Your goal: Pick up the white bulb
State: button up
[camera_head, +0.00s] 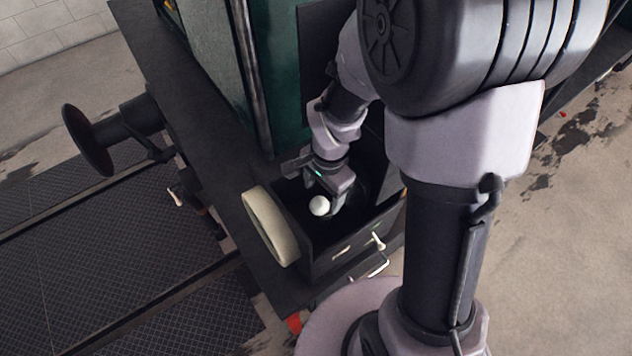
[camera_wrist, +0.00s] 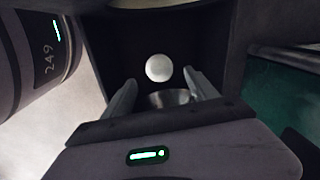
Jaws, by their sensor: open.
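The white bulb (camera_head: 319,205) is a small round ball shape inside a dark open box (camera_head: 325,262) on the side of the green vehicle. My gripper (camera_head: 334,197) reaches down into the box right by the bulb. In the wrist view the bulb (camera_wrist: 159,68) shows just beyond the tips of my two fingers (camera_wrist: 155,84), near the middle between them. The fingers are apart and nothing is held. A metallic rounded rim (camera_wrist: 170,97) shows between the fingers, below the bulb. I cannot tell whether the fingers touch the bulb.
The box's dark walls stand close around my gripper. A cream round disc (camera_head: 270,227) sits at the box's left side. The green body (camera_head: 215,40) rises behind, and a black buffer (camera_head: 88,140) sticks out at left. Open floor (camera_head: 570,190) lies at right.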

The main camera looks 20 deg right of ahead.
jog(key=f, duration=0.3)
jog(key=f+b, duration=0.1)
jog(key=f, duration=0.1)
jog(key=w+f, duration=0.1)
jog(key=f, duration=0.2)
jog(key=shift+d+f, duration=0.1)
jog(key=shift+f, duration=0.25)
jog(key=shift+s+r, duration=0.1)
jog(key=shift+c, duration=0.7)
grip_shut()
notch_tip(320, 180, up, 10)
jog(key=shift+r+p, duration=0.1)
jog(key=shift+p, duration=0.8)
